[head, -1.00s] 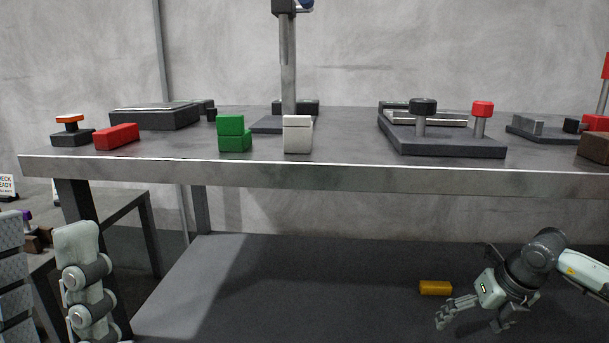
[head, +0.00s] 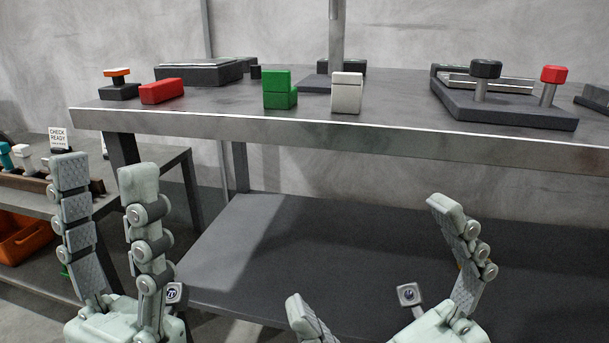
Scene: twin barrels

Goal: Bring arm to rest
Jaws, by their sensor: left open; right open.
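My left gripper (head: 104,174) is at the lower left of the head view, pointing up, with its fingers apart and nothing between them. My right gripper (head: 370,255) is at the lower right of the middle. Its fingers are spread wide and it is empty. Both grippers are in front of the workbench (head: 300,129), with their fingertips lower in the picture than its top edge. They do not visibly touch any object. The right gripper covers part of the lower shelf (head: 270,240). The arms behind the grippers are mostly out of frame.
A side table (head: 170,165) and orange bin (head: 25,240) are at left.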

